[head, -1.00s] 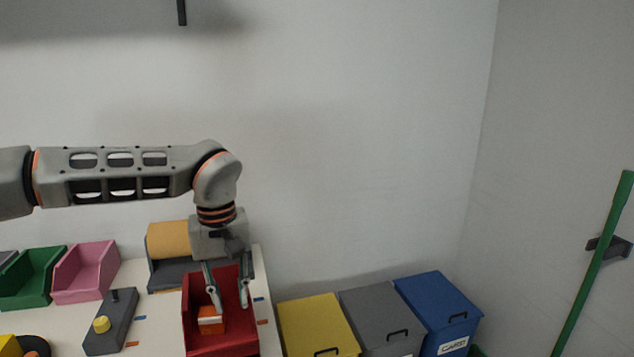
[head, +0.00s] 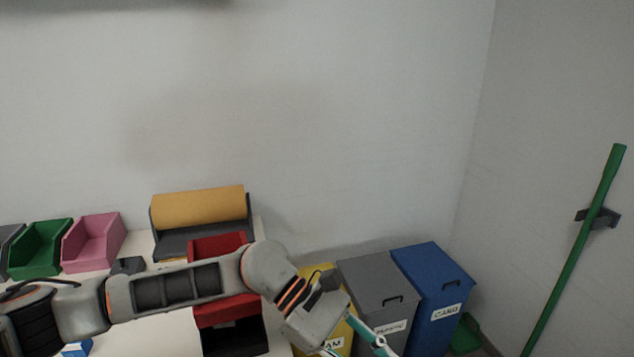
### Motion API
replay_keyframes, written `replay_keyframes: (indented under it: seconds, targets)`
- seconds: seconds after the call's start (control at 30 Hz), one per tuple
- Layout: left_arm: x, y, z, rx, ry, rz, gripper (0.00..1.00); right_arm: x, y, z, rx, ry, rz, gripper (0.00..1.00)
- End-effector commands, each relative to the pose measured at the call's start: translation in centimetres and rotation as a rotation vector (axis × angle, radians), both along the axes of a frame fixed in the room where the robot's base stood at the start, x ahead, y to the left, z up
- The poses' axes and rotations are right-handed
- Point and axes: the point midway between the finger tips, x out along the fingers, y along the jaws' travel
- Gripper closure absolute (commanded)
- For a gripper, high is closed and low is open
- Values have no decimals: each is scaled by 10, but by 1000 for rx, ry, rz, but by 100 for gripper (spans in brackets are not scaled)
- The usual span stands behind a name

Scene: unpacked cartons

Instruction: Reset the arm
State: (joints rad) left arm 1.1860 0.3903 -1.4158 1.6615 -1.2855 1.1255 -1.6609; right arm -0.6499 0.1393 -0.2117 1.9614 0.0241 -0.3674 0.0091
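My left arm crosses the lower part of the head view from the left, over the white table. Its gripper (head: 356,347) hangs past the table's right end, in front of the yellow and grey bins. Its two teal fingers are spread apart, with nothing visible between them; their tips lie at or near the bottom edge of the picture. My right gripper is not in view.
The red bin (head: 216,244) on the table is partly hidden by my arm. Green (head: 41,248) and pink (head: 94,242) bins and a yellow roll (head: 199,207) stand behind. Yellow (head: 339,331), grey (head: 380,290) and blue (head: 432,292) lidded bins stand right of the table.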

Motion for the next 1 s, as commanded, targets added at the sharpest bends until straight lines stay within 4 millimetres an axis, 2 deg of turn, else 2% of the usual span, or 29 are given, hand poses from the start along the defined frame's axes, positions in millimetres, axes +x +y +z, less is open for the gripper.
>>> replay_keyframes:
  seconds: [0.03, 0.1, 0.27, 0.43, 0.57, 0.67, 0.77, 0.87, 0.97, 1.0]
  targets:
    - [-11, -15, 7, -60, 108, 47, 76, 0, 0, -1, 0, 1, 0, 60]
    - [-19, -31, 22, -135, 254, 117, 76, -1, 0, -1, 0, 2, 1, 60]
    - [-16, -51, 56, -288, 616, 282, 76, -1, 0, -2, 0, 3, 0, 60]
    - [11, -47, 76, -429, 1030, 456, 76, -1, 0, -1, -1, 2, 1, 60]
    - [43, -27, 73, -526, 1362, 584, 76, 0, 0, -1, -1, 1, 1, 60]
    - [69, -4, 57, -598, 1623, 680, 76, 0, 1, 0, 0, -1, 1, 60]
    - [92, 27, 29, -673, 1886, 773, 76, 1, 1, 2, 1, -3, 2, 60]
    - [107, 62, -10, -749, 2151, 861, 76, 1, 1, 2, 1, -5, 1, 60]
    - [113, 102, -60, -834, 2415, 944, 76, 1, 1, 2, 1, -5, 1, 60]
    - [112, 119, -82, -872, 2517, 978, 76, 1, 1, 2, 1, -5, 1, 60]
